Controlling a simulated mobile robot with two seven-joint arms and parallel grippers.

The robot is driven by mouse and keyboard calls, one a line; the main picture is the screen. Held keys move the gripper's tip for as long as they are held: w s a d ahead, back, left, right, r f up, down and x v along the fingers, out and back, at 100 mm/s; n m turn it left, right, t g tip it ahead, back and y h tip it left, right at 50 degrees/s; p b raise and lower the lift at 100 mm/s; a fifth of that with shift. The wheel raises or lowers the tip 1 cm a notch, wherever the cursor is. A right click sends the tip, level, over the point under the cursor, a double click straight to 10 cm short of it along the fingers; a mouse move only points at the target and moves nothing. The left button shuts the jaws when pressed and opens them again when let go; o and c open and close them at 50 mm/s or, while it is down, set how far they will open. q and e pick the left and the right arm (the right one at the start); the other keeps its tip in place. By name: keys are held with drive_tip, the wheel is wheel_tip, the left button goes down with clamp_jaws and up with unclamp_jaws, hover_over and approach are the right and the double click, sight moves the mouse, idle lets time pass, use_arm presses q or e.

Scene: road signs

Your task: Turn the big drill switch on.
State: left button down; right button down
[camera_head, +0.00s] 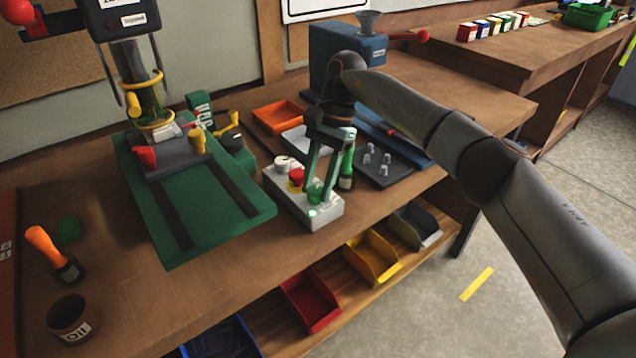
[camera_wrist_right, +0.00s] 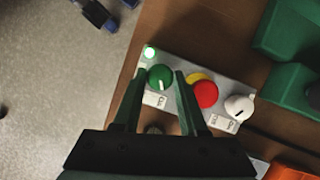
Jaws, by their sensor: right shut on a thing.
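A light grey switch box (camera_head: 330,213) lies near the front edge of the workbench. It carries a green knob (camera_wrist_right: 160,77) with a white pointer line, a red button (camera_wrist_right: 205,94) on a yellow base, and a white knob (camera_wrist_right: 239,107). A small green lamp (camera_wrist_right: 149,52) at its end glows. My right gripper (camera_wrist_right: 161,76) is shut on the green knob, one finger on each side. It also shows from above in the head view (camera_head: 317,186). The labels are too small to read. My left gripper is not in view.
A big drill press with a green base (camera_head: 219,235) stands left of the box. A grey tray with small pegs (camera_head: 386,172) and a green bottle (camera_head: 347,165) are to its right. An orange tray (camera_head: 278,117) lies behind. Coloured bins, including a red one (camera_head: 312,301), sit below the bench.

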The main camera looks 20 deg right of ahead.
idle(0.3)
drive_tip(key=shift+c, duration=2.2)
unclamp_jaws()
drive_tip(key=p+v, duration=0.5)
drive_tip(key=v, duration=0.7)
drive_tip(key=shift+r, duration=0.35)
drive_tip(key=shift+f, duration=0.1)
